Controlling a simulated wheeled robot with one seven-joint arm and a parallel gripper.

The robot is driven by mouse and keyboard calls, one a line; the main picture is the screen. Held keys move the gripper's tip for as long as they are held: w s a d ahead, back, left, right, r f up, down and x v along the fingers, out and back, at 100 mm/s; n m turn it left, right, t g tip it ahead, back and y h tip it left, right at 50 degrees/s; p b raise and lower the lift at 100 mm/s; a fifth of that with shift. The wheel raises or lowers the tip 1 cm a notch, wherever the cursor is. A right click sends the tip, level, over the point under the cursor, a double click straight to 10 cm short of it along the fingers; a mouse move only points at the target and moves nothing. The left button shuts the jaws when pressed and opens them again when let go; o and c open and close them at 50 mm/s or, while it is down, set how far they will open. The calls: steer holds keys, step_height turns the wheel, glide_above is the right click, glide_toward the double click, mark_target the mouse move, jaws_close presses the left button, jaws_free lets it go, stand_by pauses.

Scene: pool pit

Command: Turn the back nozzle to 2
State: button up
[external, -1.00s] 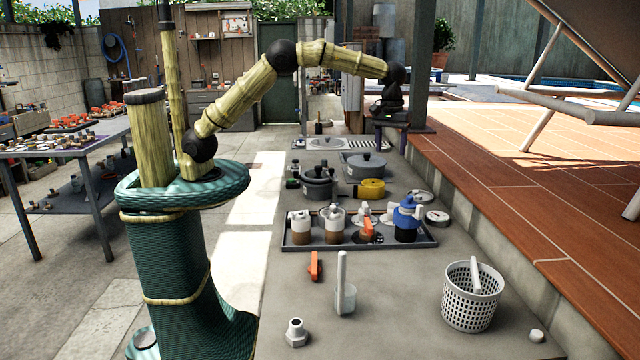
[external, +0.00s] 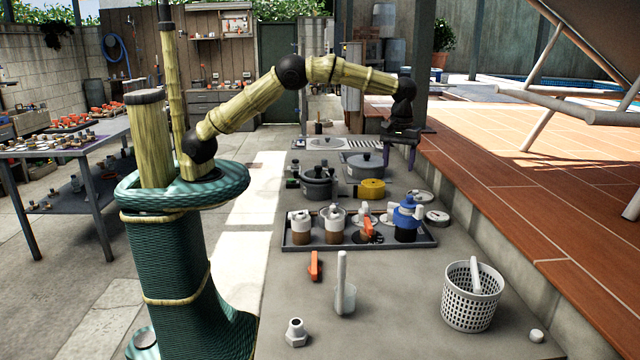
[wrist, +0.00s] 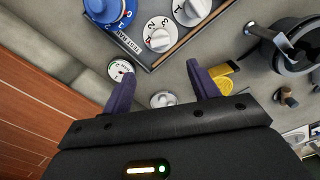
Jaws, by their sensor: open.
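Two small round fittings lie on the grey ledge right of the tray, a rear one (external: 420,196) and a nearer one (external: 438,217). In the wrist view the nearer one (wrist: 120,70) has a marked white face, and the rear one (wrist: 163,99) is a pale disc whose markings I cannot read. Which is the back nozzle is not clear.
The tray (external: 285,243) holds white-topped jars, a blue-topped pot (external: 406,218) and an orange handle. A yellow coil (external: 371,188) and grey pots (external: 366,166) stand behind it. A raised tiled deck (external: 500,190) borders the right. A white basket (external: 470,300) stands in front.

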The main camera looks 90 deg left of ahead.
step_height(320, 180, down, 13)
steer(key=shift+f+p, duration=0.1)
steer(key=shift+p, duration=0.65)
steer(key=c, duration=1)
